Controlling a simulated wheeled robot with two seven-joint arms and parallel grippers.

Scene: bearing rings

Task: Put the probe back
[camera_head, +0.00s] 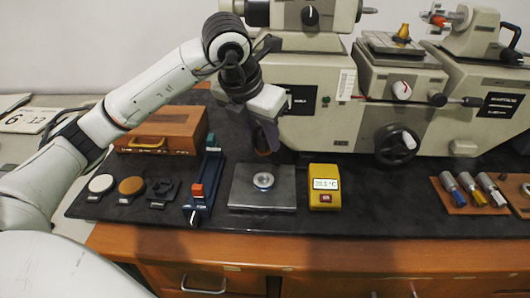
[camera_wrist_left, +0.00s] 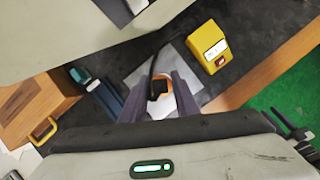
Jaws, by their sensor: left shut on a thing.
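My left gripper (camera_head: 268,140) is above the back edge of the steel plate, fingers pointing down. In the left wrist view the gripper (camera_wrist_left: 164,84) is shut on a small dark piece, which looks like the probe (camera_wrist_left: 158,88). A thin dark line like a cable runs up from it. An orange-brown piece (camera_head: 262,146) shows by the fingers, mostly hidden. The yellow meter (camera_head: 325,187), with a lit display, stands right of the plate; the wrist view also shows the meter (camera_wrist_left: 208,47). A silver ring (camera_head: 263,181) lies on the plate (camera_head: 282,198). My right gripper is out of view.
A large beige measuring machine (camera_head: 310,100) stands close behind the gripper. A blue stand with a red block (camera_head: 197,190) is left of the plate, near a wooden box (camera_head: 165,130). Small discs lie farther left.

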